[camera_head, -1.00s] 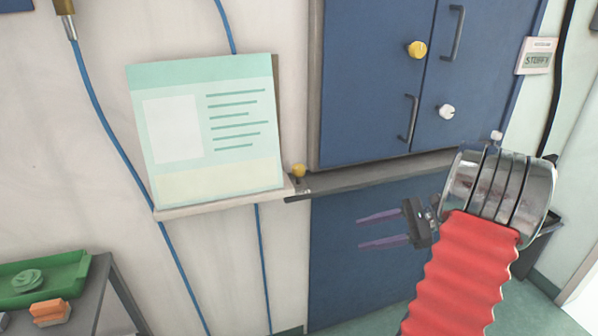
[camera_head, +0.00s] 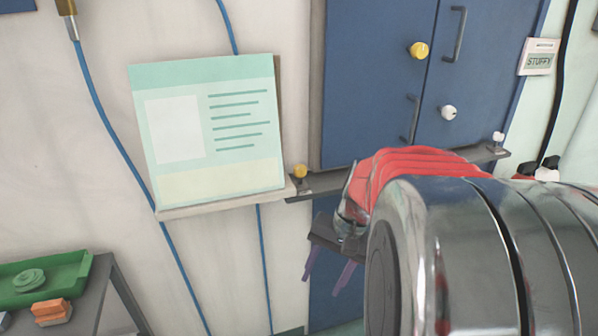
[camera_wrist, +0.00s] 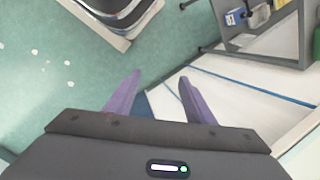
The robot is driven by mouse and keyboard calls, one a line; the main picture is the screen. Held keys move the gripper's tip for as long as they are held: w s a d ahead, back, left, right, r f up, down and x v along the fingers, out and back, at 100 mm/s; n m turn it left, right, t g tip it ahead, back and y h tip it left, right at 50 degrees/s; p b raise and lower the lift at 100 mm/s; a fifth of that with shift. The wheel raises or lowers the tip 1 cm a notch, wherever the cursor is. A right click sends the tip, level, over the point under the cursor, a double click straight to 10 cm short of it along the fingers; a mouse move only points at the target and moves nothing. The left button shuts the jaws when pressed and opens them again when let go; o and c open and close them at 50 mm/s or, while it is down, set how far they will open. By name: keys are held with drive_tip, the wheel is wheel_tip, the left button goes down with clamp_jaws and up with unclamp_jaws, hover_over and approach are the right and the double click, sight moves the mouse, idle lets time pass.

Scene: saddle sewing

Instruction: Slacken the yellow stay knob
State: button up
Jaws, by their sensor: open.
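A small yellow knob (camera_head: 300,171) stands at the left end of the grey rail (camera_head: 325,185) under the blue cabinet, close to the board's lower right corner. A second, larger yellow knob (camera_head: 418,50) is on the cabinet's left door. I cannot tell from the pictures alone which is the stay knob. My gripper (camera_head: 324,285) is open and empty, below the rail and apart from both knobs, with its purple fingers pointing down. In the wrist view my gripper (camera_wrist: 160,76) has nothing between its fingers, and neither knob shows.
White knobs sit on the right door (camera_head: 449,112) and at the rail's right end (camera_head: 498,137). A pale green board (camera_head: 205,135) rests on a ledge at left. A grey table (camera_head: 95,300) with a green tray (camera_head: 75,262) stands lower left. Blue hoses run down the wall.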

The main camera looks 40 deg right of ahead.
drive_tip(key=s+a+r+n+t+h, duration=0.1)
drive_tip(key=a+r+n, duration=0.3)
drive_tip(key=a, duration=0.5)
drive_tip(key=s+a+r+n+t+h, duration=0.1)
drive_tip(key=s+a+r+n+t, duration=0.1)
drive_tip(key=a+n, duration=0.5)
wheel_tip(320, 180, up, 3)
drive_tip(key=shift+a+f+t+h, duration=0.2)
drive_tip(key=shift+a+t+h, duration=0.25)
drive_tip(key=shift+a, duration=0.6)
drive_tip(key=shift+c, duration=0.5)
